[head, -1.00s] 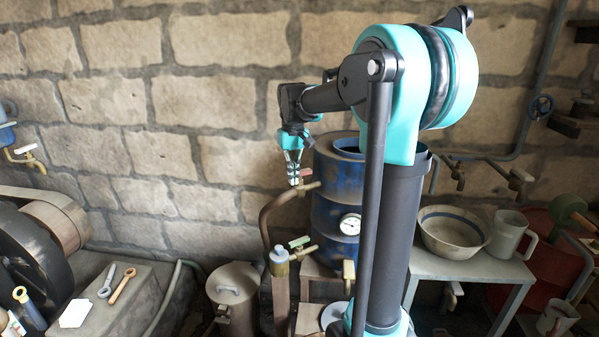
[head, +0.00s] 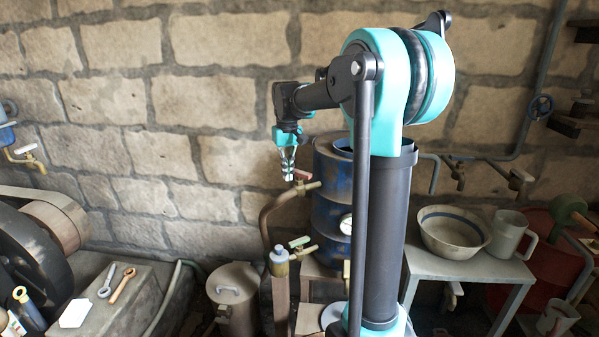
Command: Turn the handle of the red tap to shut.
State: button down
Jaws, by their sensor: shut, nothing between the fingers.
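The red tap handle (head: 302,175) sits on top of a brass tap body (head: 309,187) on the curved brown pipe beside the blue drum. The handle is small in the head view, so its exact angle is hard to tell. My gripper (head: 288,178) points down just left of the handle, with its fingers together and empty. A narrow gap seems to lie between the fingertips and the handle; I cannot be sure they are apart in depth.
A second tap with a pale green handle (head: 299,242) is below. The blue drum (head: 331,200) with a gauge (head: 346,224) stands close on the right, partly behind my arm. The stone wall is behind; the space left of the gripper is clear.

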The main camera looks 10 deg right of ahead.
jog(key=shift+w, duration=0.1)
jog(key=shift+w+d, duration=0.25)
jog(key=shift+w, duration=0.7)
jog(key=shift+a, duration=0.1)
jog(key=shift+w+a, duration=0.1)
jog(key=shift+a, duration=0.05)
notch_tip(320, 180, up, 7)
dwell(0.5)
jog(key=shift+a, duration=0.1)
